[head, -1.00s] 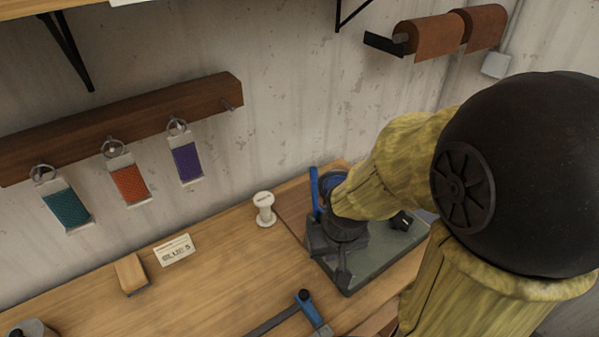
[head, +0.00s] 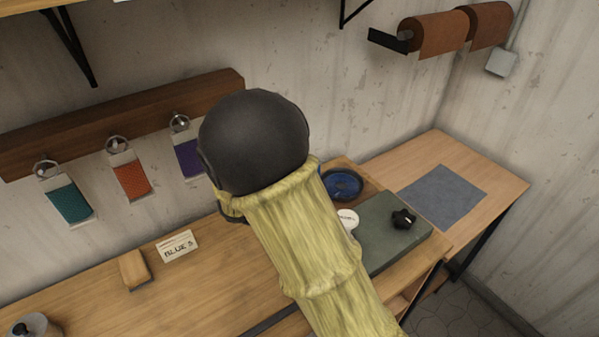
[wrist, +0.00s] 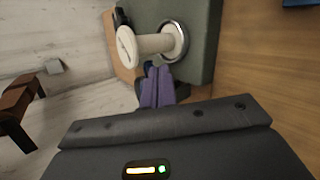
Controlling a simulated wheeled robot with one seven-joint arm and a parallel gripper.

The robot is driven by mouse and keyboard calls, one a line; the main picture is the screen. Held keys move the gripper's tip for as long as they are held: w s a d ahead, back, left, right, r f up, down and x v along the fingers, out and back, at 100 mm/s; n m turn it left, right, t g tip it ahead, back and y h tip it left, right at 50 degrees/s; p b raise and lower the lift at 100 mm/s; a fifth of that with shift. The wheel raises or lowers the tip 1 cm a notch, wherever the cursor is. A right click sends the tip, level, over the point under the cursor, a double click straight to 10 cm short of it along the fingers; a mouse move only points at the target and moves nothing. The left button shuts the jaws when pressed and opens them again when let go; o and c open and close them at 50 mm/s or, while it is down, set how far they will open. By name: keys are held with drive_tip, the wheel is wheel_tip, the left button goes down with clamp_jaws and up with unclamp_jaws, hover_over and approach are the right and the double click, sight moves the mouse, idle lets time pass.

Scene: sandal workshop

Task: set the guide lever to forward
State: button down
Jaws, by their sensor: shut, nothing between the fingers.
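A cream post with a round head (wrist: 145,45), which looks like the guide lever, rises from a metal ring (wrist: 174,41) on the machine's green plate (wrist: 200,62) in the wrist view. Its round head (head: 348,218) also shows in the head view, partly covered by my arm. My gripper (wrist: 155,72) is shut and empty, with its purple fingertips right beside the post; I cannot tell whether they touch it. My arm hides the gripper in the head view. I cannot read any lever position marks.
A black knob (head: 403,219) sits on the machine's plate, and a blue dish (head: 342,185) lies behind it. A grey cloth (head: 443,196) lies on the bench at right. Brown rolls (head: 440,33) and hanging colour swatches (head: 131,180) are on the wall.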

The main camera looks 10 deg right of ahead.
drive_tip(key=w+a+r+n+t+h, duration=0.3)
drive_tip(key=w+a+r+t, duration=0.3)
drive_tip(key=a, duration=0.6)
drive_tip(key=w+t+h, duration=0.1)
drive_tip(key=w+t, duration=0.1)
drive_tip(key=t, duration=0.1)
drive_tip(key=shift+w+f, duration=0.1)
drive_tip(key=shift+w, duration=0.05)
drive_tip(key=w+d, duration=0.3)
drive_tip(key=d, duration=0.8)
drive_tip(key=shift+d+p, duration=0.15)
drive_tip(key=shift+p, duration=0.15)
drive_tip(key=shift+w, duration=0.15)
drive_tip(key=shift+f+b, duration=0.1)
drive_tip(key=shift+b, duration=0.35)
